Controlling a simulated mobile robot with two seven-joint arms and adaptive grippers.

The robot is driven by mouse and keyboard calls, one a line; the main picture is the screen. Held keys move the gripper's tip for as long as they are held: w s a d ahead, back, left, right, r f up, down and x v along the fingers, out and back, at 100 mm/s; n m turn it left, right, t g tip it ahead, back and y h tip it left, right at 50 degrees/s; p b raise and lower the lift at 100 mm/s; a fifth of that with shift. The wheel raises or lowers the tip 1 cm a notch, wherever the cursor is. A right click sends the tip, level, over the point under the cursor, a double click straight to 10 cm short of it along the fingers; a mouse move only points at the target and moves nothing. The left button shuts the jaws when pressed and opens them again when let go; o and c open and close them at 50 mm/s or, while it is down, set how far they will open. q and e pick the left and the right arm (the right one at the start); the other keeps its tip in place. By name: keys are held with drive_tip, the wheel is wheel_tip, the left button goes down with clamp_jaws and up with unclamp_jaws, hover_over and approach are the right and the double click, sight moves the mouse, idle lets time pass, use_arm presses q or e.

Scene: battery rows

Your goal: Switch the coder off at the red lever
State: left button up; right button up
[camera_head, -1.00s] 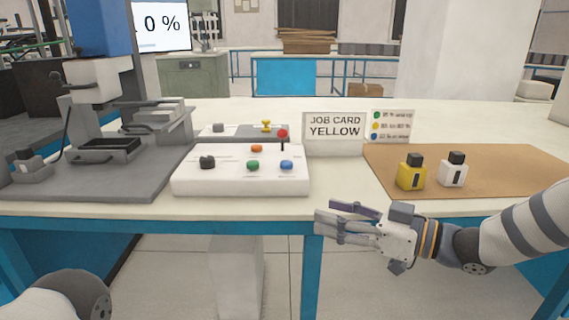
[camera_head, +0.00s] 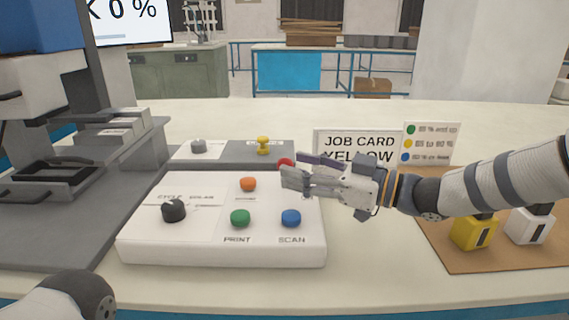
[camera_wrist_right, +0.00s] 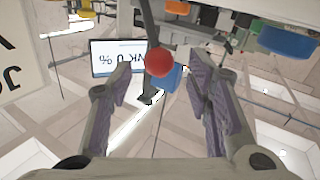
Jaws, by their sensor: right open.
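The red lever's ball knob (camera_head: 285,163) stands at the right back of the white control panel (camera_head: 150,240); its stem is hidden behind my right gripper (camera_head: 291,168) in the head view. In the right wrist view the red knob (camera_wrist_right: 159,62) is between the two open fingers (camera_wrist_right: 160,75), near their tips, on a dark stem. I see no contact between finger and knob. The coder (camera_head: 35,85), a blue and grey machine, stands at the left. My left gripper is out of view.
The panel carries a black knob (camera_head: 174,210) and orange (camera_head: 248,184), green (camera_head: 240,218) and blue (camera_head: 291,218) buttons. A grey strip behind has a yellow knob (camera_head: 263,145). The job card (camera_head: 350,142) stands behind my right gripper.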

sight(292, 165)
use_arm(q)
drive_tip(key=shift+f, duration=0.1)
use_arm(e)
drive_tip(key=shift+x, duration=1.9)
drive_tip(key=shift+w, duration=0.1)
clamp_jaws()
drive_tip(key=shift+r, duration=0.1)
